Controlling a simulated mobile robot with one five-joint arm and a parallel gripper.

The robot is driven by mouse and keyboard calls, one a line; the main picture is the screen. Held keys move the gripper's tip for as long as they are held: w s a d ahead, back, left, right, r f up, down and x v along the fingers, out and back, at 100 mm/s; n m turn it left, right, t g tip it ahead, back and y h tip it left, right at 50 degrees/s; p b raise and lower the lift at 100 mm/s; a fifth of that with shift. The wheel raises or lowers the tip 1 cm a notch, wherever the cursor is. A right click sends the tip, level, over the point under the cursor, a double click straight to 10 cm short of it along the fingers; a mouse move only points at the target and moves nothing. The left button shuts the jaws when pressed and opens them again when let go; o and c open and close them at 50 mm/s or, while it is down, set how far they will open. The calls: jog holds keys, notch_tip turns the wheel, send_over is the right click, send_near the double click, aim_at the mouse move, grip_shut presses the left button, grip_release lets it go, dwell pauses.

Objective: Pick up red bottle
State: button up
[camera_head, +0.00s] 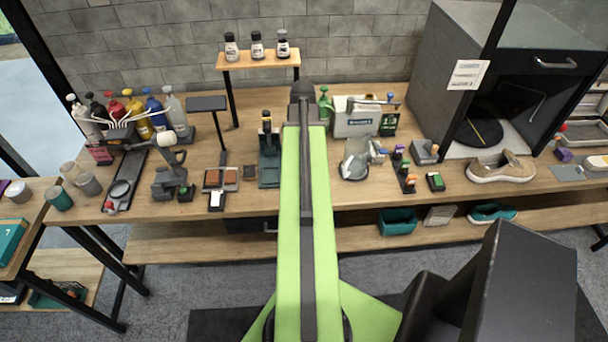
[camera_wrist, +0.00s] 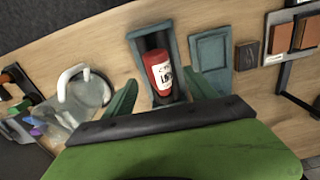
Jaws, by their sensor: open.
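A red bottle (camera_wrist: 158,72) with a white label lies in a dark teal holder (camera_wrist: 150,42) in the wrist view. It shows just beyond and between my gripper's fingertips (camera_wrist: 162,80). My gripper is open, with one finger on each side of the bottle, and I cannot tell whether either touches it. In the head view my green arm hides this bottle and my gripper. Another red bottle (camera_head: 116,109) with a pump top stands in the row of coloured bottles at the left.
An empty-looking teal tray (camera_wrist: 209,62) lies beside the holder. Brown blocks (camera_wrist: 285,35) are farther right. A glass jug (camera_wrist: 83,90) stands left of the holder. A shoe (camera_head: 500,167) sits at the bench's right.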

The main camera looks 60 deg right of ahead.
jog(key=shift+f, duration=0.25)
jog(key=f+b, duration=0.3)
jog(key=d+f+b, duration=0.1)
jog(key=f+b, duration=0.1)
jog(key=shift+w+d+f, duration=0.1)
jog(key=shift+w+f, duration=0.15)
jog(key=shift+w, duration=0.05)
jog(key=shift+r, duration=0.2)
jog(key=shift+c, duration=0.5)
grip_shut()
